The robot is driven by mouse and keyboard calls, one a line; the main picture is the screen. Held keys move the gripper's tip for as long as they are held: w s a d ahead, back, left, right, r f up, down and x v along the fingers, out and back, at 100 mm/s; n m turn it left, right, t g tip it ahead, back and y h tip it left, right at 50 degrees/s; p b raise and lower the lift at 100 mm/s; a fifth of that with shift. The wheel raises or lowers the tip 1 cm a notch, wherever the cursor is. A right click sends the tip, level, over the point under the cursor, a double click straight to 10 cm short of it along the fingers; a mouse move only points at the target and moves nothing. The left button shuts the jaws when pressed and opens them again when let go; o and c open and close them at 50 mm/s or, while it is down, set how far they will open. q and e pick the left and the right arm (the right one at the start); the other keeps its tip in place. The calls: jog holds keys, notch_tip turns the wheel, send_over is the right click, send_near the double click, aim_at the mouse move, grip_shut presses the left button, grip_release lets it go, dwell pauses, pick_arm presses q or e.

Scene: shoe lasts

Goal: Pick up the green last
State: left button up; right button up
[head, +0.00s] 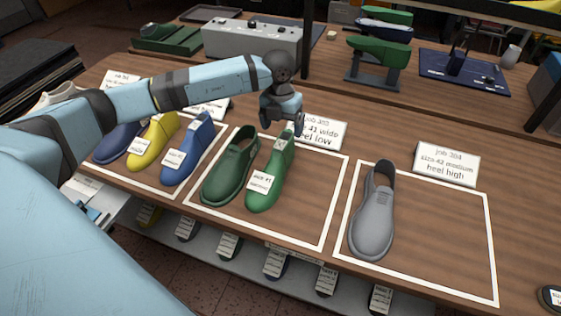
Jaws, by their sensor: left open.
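A bright green last (262,197) with a white size 41 label lies in the white-outlined square in the middle of the table. Its raised heel end points away from me. A dark green shoe (228,168) lies just to its left in the same square. My left gripper (283,126) is open above the heel end of the green last, its fingers pointing down. I cannot tell whether they touch it. The gripper partly covers the job 303 card (322,133). My right gripper is not in view.
Left square: a blue shoe (118,142), a yellow last (152,143) and a blue last (190,150). Right square: a grey shoe (372,222) with bare room beside it.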

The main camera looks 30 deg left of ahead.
aim_at(279, 148)
pick_arm(q)
jog(key=shift+w+a+y, duration=0.2)
jog(key=shift+a+y, duration=0.05)
jog(key=shift+a, duration=0.25)
jog(key=shift+w+a+y, duration=0.2)
jog(key=shift+a+y, duration=0.05)
jog(key=shift+a, duration=0.25)
notch_tip(279, 148, down, 8)
jog(key=shift+d+r+p, duration=0.1)
jog(key=shift+r+p, duration=0.15)
jog(key=shift+p, duration=0.45)
notch_tip(279, 148, down, 4)
jog(key=shift+s+d+f+p, duration=0.1)
jog(key=shift+s+d+p, duration=0.05)
jog(key=shift+p, duration=0.6)
jog(key=shift+f, duration=0.55)
jog(key=c, duration=1.4)
jog(key=shift+c, duration=0.3)
jog(key=shift+r, duration=0.15)
